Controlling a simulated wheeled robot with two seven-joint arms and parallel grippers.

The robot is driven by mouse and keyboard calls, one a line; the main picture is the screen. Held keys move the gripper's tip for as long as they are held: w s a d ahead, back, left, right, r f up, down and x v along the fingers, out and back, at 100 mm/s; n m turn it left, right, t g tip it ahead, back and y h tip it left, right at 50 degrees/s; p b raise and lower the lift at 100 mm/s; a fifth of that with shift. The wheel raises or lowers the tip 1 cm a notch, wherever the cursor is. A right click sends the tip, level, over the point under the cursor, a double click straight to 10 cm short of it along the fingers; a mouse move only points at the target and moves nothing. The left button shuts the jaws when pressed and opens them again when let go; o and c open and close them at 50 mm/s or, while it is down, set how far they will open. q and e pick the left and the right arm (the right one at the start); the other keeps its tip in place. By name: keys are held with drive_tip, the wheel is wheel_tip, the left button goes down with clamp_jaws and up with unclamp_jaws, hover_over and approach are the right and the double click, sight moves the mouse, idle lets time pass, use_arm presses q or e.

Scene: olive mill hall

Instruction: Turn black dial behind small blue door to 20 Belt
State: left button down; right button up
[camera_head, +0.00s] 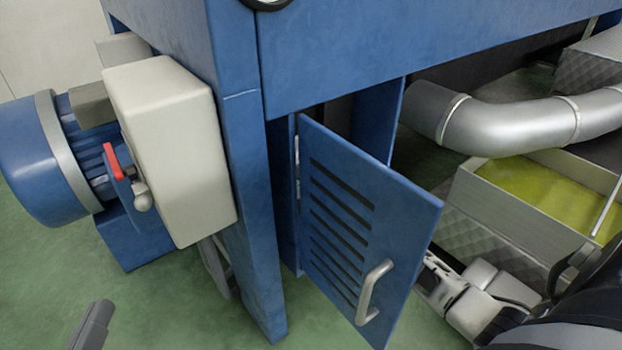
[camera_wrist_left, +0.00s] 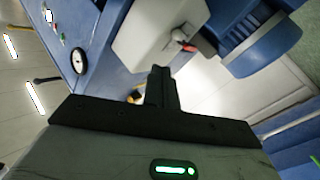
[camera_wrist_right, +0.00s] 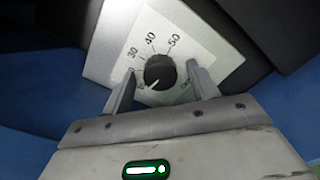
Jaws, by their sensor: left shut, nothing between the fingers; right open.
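The small blue door (camera_head: 365,225), with slots and a grey handle (camera_head: 371,290), stands open. The black dial (camera_wrist_right: 160,72) sits on a light scale plate in the right wrist view; the door hides it in the head view. Its white mark points to the lower left in that picture. The numbers 30, 40 and 50 are readable; another at left is partly hidden by a finger. My right gripper (camera_wrist_right: 160,66) is open, with its fingers on either side of the dial; contact is unclear. My left gripper (camera_head: 96,322) is shut and empty, low at the left.
A cream box (camera_head: 170,140) with a red-handled switch (camera_head: 112,160) and a blue motor (camera_head: 40,160) stand left of the door. A metal pipe (camera_head: 520,118) and a trough of yellow-green liquid (camera_head: 490,190) lie to the right.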

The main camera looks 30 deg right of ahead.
drive_tip(key=c, duration=1)
use_arm(q)
drive_tip(key=shift+s+a+f+g+y+p, duration=0.1)
drive_tip(key=shift+s+f+g+y+p, duration=0.2)
drive_tip(key=shift+f+p, duration=0.25)
drive_tip(key=shift+s+f+g+y+p, duration=0.15)
drive_tip(key=shift+f+g+p, duration=0.25)
drive_tip(key=shift+p, duration=0.3)
drive_tip(key=shift+s+a+f+g+y+p, duration=0.15)
drive_tip(key=shift+f+g+y+p, duration=0.15)
drive_tip(key=shift+f+p, duration=0.25)
use_arm(e)
drive_tip(key=shift+m, duration=4)
use_arm(q)
drive_tip(key=shift+d, duration=0.1)
drive_tip(key=shift+r, duration=0.1)
